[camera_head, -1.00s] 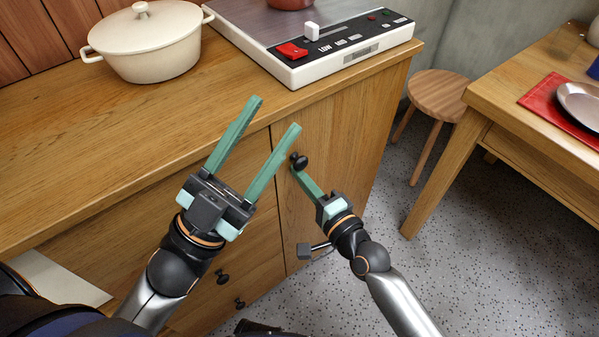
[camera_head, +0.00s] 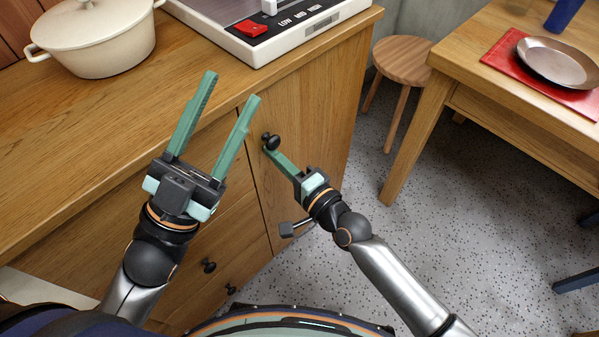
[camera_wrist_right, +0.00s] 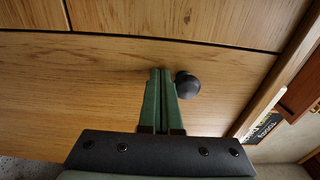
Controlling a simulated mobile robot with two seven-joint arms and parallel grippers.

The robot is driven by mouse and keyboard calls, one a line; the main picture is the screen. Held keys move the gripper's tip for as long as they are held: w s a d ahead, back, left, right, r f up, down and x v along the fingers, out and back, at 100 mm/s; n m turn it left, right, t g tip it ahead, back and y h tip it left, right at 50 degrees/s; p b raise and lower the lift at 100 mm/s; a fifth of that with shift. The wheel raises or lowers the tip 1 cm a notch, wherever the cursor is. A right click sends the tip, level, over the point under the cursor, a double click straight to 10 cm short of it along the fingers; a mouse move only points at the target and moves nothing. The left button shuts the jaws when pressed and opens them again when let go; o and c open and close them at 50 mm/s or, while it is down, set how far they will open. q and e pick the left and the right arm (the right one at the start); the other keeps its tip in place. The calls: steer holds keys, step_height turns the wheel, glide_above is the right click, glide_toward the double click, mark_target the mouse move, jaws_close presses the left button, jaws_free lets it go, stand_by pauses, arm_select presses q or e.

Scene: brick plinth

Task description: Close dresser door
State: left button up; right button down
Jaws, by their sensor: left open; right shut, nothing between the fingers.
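The wooden dresser (camera_head: 312,100) has a door on its right part, with a round black knob (camera_head: 271,142) near the door's upper left. The door looks flush with the front in the head view. My right gripper (camera_head: 268,151) is shut and empty, its fingertips at the door beside the knob. In the right wrist view the shut fingers (camera_wrist_right: 160,72) lie just left of the knob (camera_wrist_right: 187,85); whether they touch the door is unclear. My left gripper (camera_head: 232,85) is open and empty, above the dresser's front edge.
A cream pot (camera_head: 95,35) and a hot plate (camera_head: 262,45) stand on the dresser top. Drawers with black knobs (camera_head: 209,265) are at the left. A stool (camera_head: 402,60) and a table (camera_head: 450,85) with a metal plate (camera_head: 556,62) stand right, with speckled floor between.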

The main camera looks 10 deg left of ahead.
arm_select(q)
steer(key=w+a+f+n+g+y+p, duration=0.1)
steer(key=w+f+n+y, duration=0.3)
steer(key=f, duration=0.3)
steer(key=shift+w+y, duration=0.35)
steer(key=shift+y, duration=0.05)
arm_select(e)
steer(key=v, duration=1.2)
steer(key=shift+d, duration=0.15)
arm_select(q)
steer(key=shift+a+f, duration=0.1)
arm_select(e)
steer(key=shift+s, duration=0.2)
